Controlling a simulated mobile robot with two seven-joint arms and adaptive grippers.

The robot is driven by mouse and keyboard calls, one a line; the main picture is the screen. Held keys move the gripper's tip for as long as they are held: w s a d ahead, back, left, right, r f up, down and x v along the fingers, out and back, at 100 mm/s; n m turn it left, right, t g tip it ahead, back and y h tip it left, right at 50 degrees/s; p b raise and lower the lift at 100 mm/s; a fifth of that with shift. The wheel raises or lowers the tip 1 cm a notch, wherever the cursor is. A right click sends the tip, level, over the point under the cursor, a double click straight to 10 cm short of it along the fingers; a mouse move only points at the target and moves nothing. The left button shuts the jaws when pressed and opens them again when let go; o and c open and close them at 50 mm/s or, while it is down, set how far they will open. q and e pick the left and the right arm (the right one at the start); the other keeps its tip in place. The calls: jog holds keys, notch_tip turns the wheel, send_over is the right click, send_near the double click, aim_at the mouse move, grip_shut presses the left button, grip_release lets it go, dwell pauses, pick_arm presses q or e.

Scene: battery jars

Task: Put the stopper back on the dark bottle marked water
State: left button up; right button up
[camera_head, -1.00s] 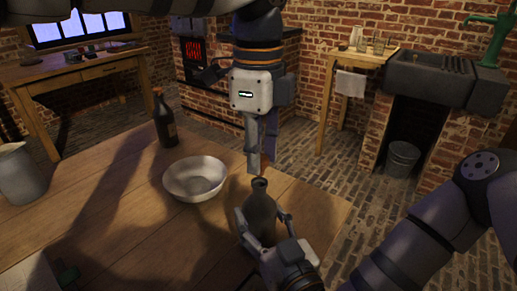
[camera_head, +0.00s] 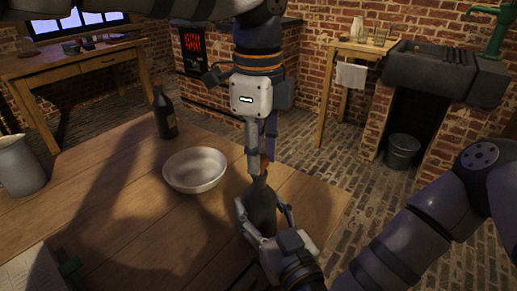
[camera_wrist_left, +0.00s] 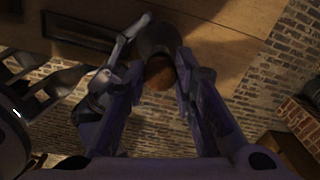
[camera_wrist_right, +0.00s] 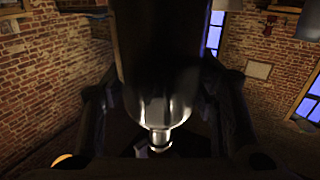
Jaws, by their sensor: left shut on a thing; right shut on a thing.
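My left gripper (camera_head: 258,166) points down over the bottle's mouth, shut on a brown stopper (camera_head: 264,164). The stopper shows between its fingers in the left wrist view (camera_wrist_left: 158,73), in line with the bottle (camera_wrist_left: 160,38). The fingers partly hide the mouth, so I cannot tell whether the stopper is seated. No marking is readable.
A white bowl (camera_head: 195,171) is left of the bottle on the table (camera_head: 130,225). Another dark bottle (camera_head: 165,115) stands behind it. A grey jug (camera_head: 20,165) is at the far left. The middle left of the table is clear.

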pick_arm(q)
jog(key=shift+f, duration=0.45)
jog(key=o, duration=0.8)
pick_arm(e)
jog(key=o, duration=1.7)
pick_arm(q)
notch_tip(320, 180, up, 12)
jog(key=shift+f, duration=0.1)
pick_arm(e)
jog(key=shift+o, duration=0.2)
